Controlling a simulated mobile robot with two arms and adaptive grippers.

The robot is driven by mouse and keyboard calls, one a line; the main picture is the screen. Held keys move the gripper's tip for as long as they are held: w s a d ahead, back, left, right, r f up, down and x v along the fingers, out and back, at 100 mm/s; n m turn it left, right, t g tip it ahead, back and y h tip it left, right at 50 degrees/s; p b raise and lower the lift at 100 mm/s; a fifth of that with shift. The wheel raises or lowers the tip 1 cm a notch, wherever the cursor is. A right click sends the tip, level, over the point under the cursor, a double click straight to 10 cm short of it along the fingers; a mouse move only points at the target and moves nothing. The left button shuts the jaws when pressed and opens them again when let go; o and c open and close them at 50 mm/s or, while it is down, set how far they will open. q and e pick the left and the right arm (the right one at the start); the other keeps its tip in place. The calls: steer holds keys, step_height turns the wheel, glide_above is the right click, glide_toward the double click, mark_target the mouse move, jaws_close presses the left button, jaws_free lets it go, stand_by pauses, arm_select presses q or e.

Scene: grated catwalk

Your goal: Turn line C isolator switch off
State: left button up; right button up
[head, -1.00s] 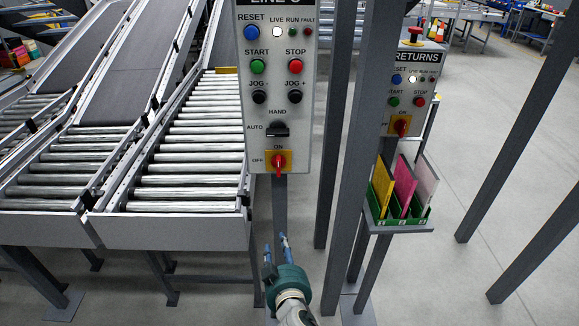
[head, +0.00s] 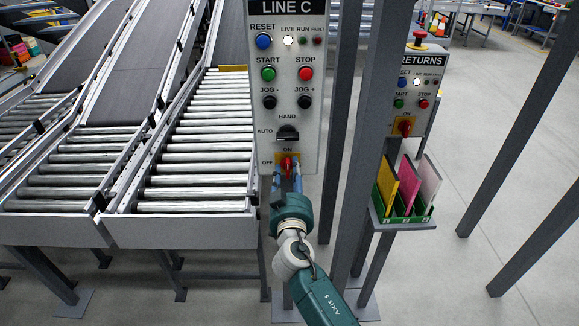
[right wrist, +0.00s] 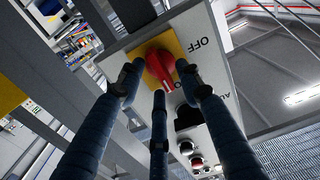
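The line C isolator switch (head: 287,163) is a red knob on a yellow plate at the bottom of the grey LINE C panel (head: 262,108). Its handle appears upright, pointing to ON; OFF is printed to its left. My right gripper (head: 287,178) is just below and in front of the switch, partly hiding the plate. In the right wrist view, my fingers (right wrist: 158,84) are spread around the red knob (right wrist: 160,68), one on each side and one below it. They look open; contact is not clear. My left gripper is not in view.
Above the switch are the black HAND/AUTO selector (head: 287,134) and several push buttons. Grey posts (head: 341,110) stand right of the panel, with a RETURNS panel (head: 418,85) and a folder rack (head: 408,211) beyond. Roller conveyors (head: 190,165) lie to the left.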

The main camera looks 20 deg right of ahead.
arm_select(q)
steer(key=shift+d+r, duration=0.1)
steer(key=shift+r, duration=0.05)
arm_select(e)
steer(key=shift+w+d, duration=0.15)
steer(key=shift+w, duration=0.3)
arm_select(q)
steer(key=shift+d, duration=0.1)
arm_select(e)
jaws_close()
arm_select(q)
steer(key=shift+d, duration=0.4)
